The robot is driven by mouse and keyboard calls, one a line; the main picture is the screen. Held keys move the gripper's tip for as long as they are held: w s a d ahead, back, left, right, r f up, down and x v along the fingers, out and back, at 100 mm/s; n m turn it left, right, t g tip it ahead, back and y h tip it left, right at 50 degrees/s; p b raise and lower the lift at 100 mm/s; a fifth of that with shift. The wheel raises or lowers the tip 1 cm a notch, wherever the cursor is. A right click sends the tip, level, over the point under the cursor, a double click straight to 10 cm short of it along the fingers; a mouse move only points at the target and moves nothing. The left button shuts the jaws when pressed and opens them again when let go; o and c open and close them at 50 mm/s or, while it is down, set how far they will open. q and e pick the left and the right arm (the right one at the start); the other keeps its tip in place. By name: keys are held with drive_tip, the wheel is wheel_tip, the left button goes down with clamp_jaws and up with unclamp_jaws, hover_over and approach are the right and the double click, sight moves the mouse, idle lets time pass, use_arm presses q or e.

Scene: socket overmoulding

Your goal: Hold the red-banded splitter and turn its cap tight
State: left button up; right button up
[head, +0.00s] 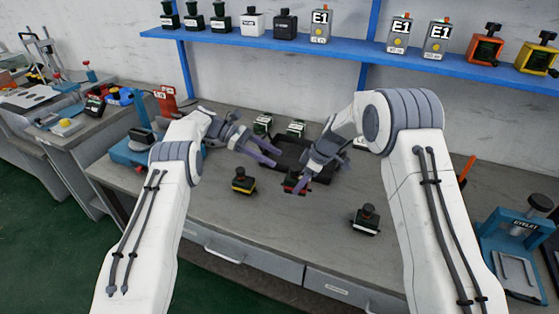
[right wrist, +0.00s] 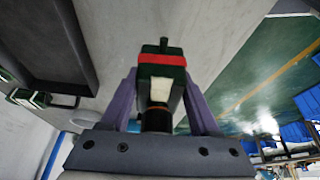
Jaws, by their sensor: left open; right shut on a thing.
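The red-banded splitter (head: 289,184) is a dark green and black block with a red stripe, near the table's middle. In the right wrist view the splitter (right wrist: 161,72) sits between my fingers, its dark round cap (right wrist: 157,118) toward my palm. My right gripper (head: 299,187) is shut on this splitter and partly hides it in the head view. I cannot tell whether it touches the table. My left gripper (head: 272,155) is open and empty, above the table, left of and behind the splitter.
A yellow-banded splitter (head: 243,182) stands to the left, and another dark splitter (head: 365,221) to the right. A black tray (head: 319,168) lies behind my grippers, with two green-and-white pieces (head: 262,124) at its back. A blue press (head: 520,250) stands far right. A blue shelf (head: 340,53) runs above.

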use_arm(q)
drive_tip(key=shift+a+r, duration=0.15)
drive_tip(key=shift+a, duration=0.2)
drive_tip(key=shift+w, duration=0.1)
drive_tip(key=n+t+y, duration=0.3)
drive_tip(key=n+y, duration=0.1)
drive_tip(key=y, duration=0.5)
approach(294, 168)
drive_tip(key=x, duration=0.9)
drive_tip(key=shift+r, duration=0.1)
drive_tip(key=shift+c, duration=0.3)
clamp_jaws()
